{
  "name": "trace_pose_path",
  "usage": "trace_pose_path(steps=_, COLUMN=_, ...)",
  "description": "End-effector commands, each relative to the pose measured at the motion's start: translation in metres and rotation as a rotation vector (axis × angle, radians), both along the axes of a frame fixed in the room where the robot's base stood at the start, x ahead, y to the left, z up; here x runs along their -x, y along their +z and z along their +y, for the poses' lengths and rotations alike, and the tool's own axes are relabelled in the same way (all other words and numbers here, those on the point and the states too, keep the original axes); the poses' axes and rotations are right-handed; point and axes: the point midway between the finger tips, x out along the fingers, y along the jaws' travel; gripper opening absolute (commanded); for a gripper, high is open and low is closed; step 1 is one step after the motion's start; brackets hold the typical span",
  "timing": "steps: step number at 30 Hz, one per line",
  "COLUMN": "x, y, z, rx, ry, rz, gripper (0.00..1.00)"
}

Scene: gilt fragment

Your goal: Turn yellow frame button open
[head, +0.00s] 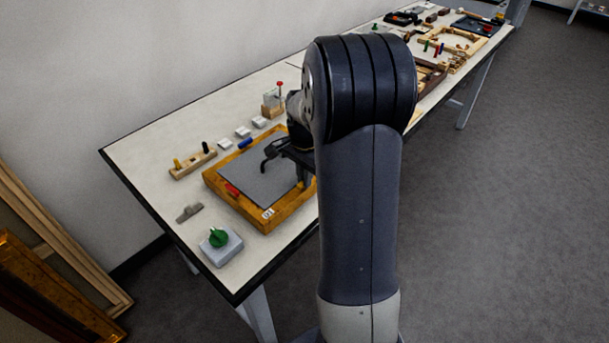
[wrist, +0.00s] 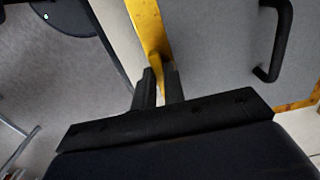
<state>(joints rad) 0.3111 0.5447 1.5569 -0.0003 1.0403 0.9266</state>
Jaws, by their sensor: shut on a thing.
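The wooden frame (head: 222,196) lies on the table with a grey panel (head: 250,175) inside it. A red button (head: 232,189) sits on its near-left rail and a blue button (head: 245,143) on its far rail. My gripper (head: 303,172) is at the right rail, partly hidden by my arm. In the wrist view, my fingertips (wrist: 160,82) are shut on the yellow button (wrist: 168,69), a small yellow piece against the yellow-brown rail (wrist: 148,22).
A black curved bar (wrist: 275,50) stands over the panel right of the fingers. A grey block with a green knob (head: 219,239) stands near the front corner. A wooden peg block (head: 192,163) and small white blocks (head: 242,132) lie behind the frame. The table's front edge is close.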

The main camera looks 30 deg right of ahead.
Motion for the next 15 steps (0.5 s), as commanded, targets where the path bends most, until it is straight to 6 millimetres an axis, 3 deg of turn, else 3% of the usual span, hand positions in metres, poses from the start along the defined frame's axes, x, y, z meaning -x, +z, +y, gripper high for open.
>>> trace_pose_path(steps=4, x=-0.0008, y=0.0009, z=-0.0005, rx=0.001, ry=-0.002, rz=-0.003, gripper=0.00)
trace_pose_path(steps=5, x=-0.0008, y=0.0009, z=-0.0005, rx=0.001, ry=-0.002, rz=-0.003, gripper=0.12)
trace_pose_path(steps=6, x=-0.0008, y=0.0009, z=-0.0005, rx=0.001, ry=-0.002, rz=-0.003, gripper=0.15)
trace_pose_path(steps=12, x=-0.0004, y=0.0005, z=-0.0003, rx=0.000, ry=-0.001, rz=-0.002, gripper=0.31)
trace_pose_path(steps=15, x=-0.0003, y=0.0004, z=-0.0002, rx=0.001, ry=0.000, rz=-0.001, gripper=0.33)
